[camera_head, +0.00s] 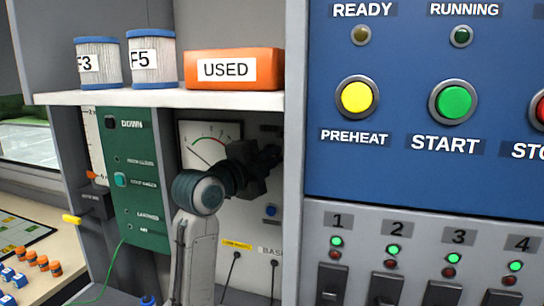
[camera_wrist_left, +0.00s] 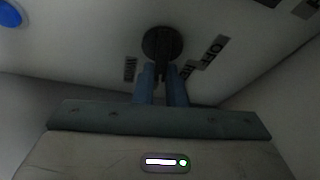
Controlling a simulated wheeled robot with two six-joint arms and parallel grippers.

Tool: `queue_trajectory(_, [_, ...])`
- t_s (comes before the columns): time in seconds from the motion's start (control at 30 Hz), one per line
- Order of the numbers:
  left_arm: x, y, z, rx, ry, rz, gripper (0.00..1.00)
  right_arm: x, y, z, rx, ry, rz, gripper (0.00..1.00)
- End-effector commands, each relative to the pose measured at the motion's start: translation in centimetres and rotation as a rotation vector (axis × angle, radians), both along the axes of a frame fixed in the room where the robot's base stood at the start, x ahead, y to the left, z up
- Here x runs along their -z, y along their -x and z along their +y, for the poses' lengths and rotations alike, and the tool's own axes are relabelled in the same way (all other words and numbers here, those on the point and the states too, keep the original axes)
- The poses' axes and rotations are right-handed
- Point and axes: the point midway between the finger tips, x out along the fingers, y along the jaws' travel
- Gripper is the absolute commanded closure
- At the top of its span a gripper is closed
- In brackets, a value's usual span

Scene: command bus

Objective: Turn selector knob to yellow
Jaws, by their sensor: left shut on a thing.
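The selector knob (camera_wrist_left: 162,42) is a dark round knob on a pale panel in the left wrist view. My left gripper (camera_wrist_left: 161,80) has its two blue-grey fingers close together on the knob's grip. Small dark labels surround the knob; one to its right reads OFF (camera_wrist_left: 215,48), and the others are partly hidden or hard to read. In the head view my left gripper (camera_head: 262,163) reaches into the recess under the shelf, against the pale panel, and hides the knob. I cannot read the knob's pointing direction. My right gripper is in neither view.
A white shelf (camera_head: 160,98) above my left arm holds two filter canisters and an orange USED box (camera_head: 234,69). A gauge (camera_head: 208,142) and a green panel (camera_head: 135,175) stand left of the gripper. The grey cabinet edge (camera_head: 294,150) is close on the right.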

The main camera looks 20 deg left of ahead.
Motion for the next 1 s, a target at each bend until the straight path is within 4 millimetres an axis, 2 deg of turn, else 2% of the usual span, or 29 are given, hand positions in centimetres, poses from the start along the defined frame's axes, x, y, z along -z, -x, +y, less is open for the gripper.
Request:
queue_trajectory(0.5, [0.01,-0.07,0.09,-0.003,-0.017,-0.001,1.0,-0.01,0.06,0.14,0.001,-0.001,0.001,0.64])
queue_trajectory(0.53, [0.01,-0.07,0.09,-0.004,-0.018,-0.001,0.83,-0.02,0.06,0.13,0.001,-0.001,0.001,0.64])
queue_trajectory(0.6, [0.0,-0.07,0.08,-0.003,-0.017,-0.001,0.7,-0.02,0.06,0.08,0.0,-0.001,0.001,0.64])
queue_trajectory(0.63, [0.0,-0.07,0.08,-0.003,-0.017,-0.001,0.67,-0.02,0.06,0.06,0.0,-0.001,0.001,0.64])
queue_trajectory(1.0, [0.09,0.49,0.34,-0.003,-0.016,-0.003,0.67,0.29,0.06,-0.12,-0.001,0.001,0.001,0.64])
